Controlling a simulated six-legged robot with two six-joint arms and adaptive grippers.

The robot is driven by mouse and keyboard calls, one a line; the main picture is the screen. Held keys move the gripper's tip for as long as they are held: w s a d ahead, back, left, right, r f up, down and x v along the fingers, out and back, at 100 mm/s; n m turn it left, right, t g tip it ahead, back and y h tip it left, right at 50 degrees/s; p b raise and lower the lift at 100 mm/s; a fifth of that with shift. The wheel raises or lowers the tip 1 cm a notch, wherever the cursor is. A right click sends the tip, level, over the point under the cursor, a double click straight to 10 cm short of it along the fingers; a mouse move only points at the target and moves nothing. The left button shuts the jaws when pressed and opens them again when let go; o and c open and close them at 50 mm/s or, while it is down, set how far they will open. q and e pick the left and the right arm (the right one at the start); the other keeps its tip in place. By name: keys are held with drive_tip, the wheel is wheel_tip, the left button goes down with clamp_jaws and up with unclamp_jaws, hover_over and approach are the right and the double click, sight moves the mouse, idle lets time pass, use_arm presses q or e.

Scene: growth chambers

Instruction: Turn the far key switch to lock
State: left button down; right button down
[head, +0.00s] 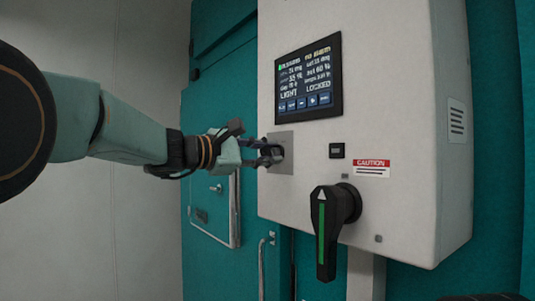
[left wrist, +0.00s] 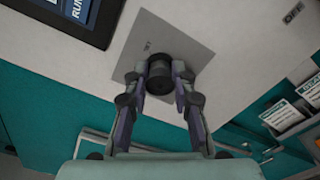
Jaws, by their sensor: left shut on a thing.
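The key switch sits on a square grey plate (head: 285,160) on the light control box, below and left of the screen. In the left wrist view the key switch (left wrist: 161,75) is a dark round knob on the grey plate (left wrist: 190,42). My left gripper (head: 270,154) reaches in from the left with its fingers at the knob. In the left wrist view my left gripper (left wrist: 159,82) has one finger on each side of the knob and is shut on it. The fingers partly hide the switch in the head view. My right gripper is not in view.
The screen (head: 308,79) reads LIGHT and LOCKED. A black rotary handle (head: 326,230) with a green stripe hangs below, near a red-and-white caution label (head: 371,168) and a small black module (head: 337,151). A teal door panel (head: 212,205) stands behind at left.

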use_arm(q)
drive_tip(key=c, duration=1.5)
unclamp_jaws()
drive_tip(key=shift+f, duration=0.25)
drive_tip(key=o, duration=0.4)
drive_tip(key=shift+s+a+r, duration=0.1)
drive_tip(key=shift+a+r, duration=0.05)
drive_tip(key=shift+a, duration=0.05)
drive_tip(key=shift+d, duration=0.15)
drive_tip(key=v, duration=1.2)
